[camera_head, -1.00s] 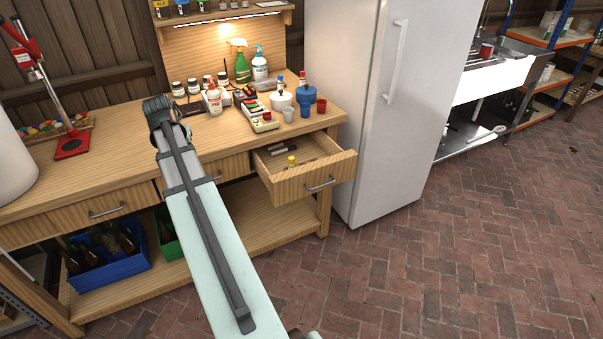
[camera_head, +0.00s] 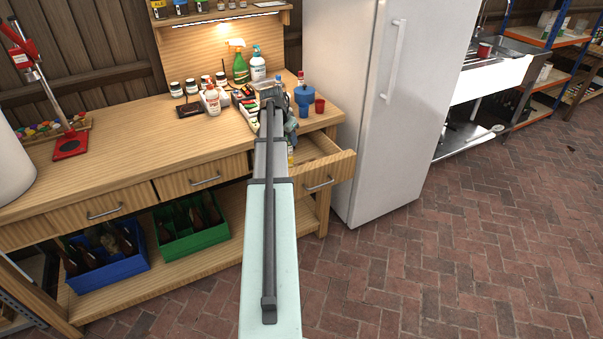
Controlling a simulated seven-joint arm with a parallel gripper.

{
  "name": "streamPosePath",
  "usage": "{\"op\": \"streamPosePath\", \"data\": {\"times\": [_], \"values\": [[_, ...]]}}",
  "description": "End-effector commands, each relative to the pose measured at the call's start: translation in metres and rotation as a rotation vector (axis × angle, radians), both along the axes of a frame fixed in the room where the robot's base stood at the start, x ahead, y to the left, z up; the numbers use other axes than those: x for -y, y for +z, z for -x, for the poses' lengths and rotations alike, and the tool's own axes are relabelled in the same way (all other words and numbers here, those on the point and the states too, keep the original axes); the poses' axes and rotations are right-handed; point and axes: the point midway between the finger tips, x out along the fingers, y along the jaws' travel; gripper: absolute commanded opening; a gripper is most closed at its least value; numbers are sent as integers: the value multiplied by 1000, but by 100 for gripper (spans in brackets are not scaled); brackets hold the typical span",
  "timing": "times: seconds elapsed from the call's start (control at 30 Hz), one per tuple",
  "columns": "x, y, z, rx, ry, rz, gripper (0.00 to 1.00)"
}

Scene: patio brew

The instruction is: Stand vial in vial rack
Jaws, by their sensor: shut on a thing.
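My gripper (camera_head: 289,132) is over the open right drawer (camera_head: 318,178) of the wooden workbench, pointing down and partly hidden by my own arm. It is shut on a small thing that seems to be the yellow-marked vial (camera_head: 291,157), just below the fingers. The vial is mostly hidden, and I cannot tell whether it touches the drawer floor. I cannot make out the vial rack for certain; a pale holder with small coloured items (camera_head: 248,104) stands on the bench, partly behind my arm.
A white bottle (camera_head: 212,100) and a green spray bottle (camera_head: 240,66) stand left of the arm. The fridge (camera_head: 362,120) is close on the right. The bench's left middle is clear.

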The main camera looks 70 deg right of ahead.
Motion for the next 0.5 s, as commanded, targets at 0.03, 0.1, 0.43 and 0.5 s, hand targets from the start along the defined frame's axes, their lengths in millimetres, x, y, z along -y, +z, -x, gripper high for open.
{"op": "streamPosePath", "data": {"times": [0.03,0.1,0.43,0.5], "values": [[18,-3,12,-2,-74,-2,0],[27,-5,22,-2,-165,-2,0],[44,-5,34,-6,-513,7,0],[44,-5,34,-6,-557,9,0]]}}
